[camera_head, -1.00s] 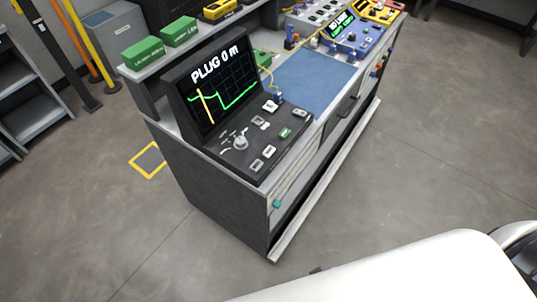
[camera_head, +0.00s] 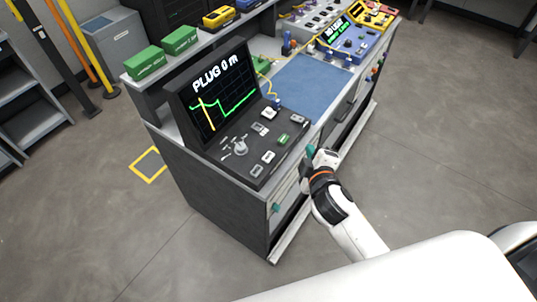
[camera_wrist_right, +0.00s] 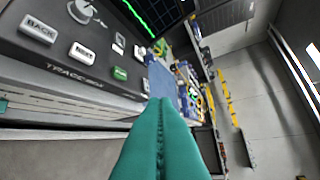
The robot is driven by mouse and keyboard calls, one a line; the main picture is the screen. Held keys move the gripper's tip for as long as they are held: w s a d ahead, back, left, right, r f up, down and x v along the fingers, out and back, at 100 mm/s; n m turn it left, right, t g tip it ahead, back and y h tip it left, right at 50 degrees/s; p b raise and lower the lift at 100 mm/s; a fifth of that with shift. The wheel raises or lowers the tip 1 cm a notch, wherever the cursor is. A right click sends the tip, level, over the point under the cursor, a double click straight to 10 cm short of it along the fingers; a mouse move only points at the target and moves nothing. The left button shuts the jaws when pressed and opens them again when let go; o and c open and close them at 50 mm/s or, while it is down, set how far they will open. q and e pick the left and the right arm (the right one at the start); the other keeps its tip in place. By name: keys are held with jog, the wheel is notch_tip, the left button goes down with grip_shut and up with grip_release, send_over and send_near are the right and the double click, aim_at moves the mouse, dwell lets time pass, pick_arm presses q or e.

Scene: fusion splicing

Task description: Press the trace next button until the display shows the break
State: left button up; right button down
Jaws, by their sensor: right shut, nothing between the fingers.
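The trace display (camera_head: 222,100) on the dark console reads "PLUG 0 m" above a green trace, with an orange vertical line at its left. On the console's sloped panel are a white BACK button (camera_wrist_right: 38,28), a second white button (camera_wrist_right: 82,52) beside it with unreadable lettering, and a green button (camera_wrist_right: 119,73). The two white buttons also show in the head view (camera_head: 257,171) (camera_head: 268,157). My right gripper (camera_head: 311,152) is at the bench's front edge, right of the panel, apart from the buttons. Its teal fingers (camera_wrist_right: 162,103) are shut and empty. My left gripper is out of view.
A blue mat (camera_head: 312,82) lies right of the console. A blue instrument (camera_head: 350,42) and a yellow device (camera_head: 374,17) stand farther back. Green boxes (camera_head: 143,62) sit on the shelf behind. The floor before the bench is clear.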

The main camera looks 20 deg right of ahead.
jog(key=w+a+r+n+t+y, duration=0.5)
jog(key=w+r+n+t, duration=0.15)
jog(key=r+n, duration=0.4)
jog(key=n+g+y, duration=0.5)
jog(key=n+g, duration=0.9)
jog(key=n, duration=2)
send_over(268, 157)
jog(key=d, duration=0.1)
notch_tip(268, 157, down, 13)
jog(key=shift+s+f, duration=0.15)
jog(key=shift+s, duration=0.2)
jog(key=shift+d+f+m, duration=0.1)
jog(key=shift+f+m, duration=0.05)
jog(key=shift+m, duration=0.1)
notch_tip(268, 157, down, 7)
jog(key=b, duration=0.4)
jog(key=shift+f, duration=0.15)
jog(key=shift+f+b, duration=0.6)
jog(key=shift+b, duration=0.3)
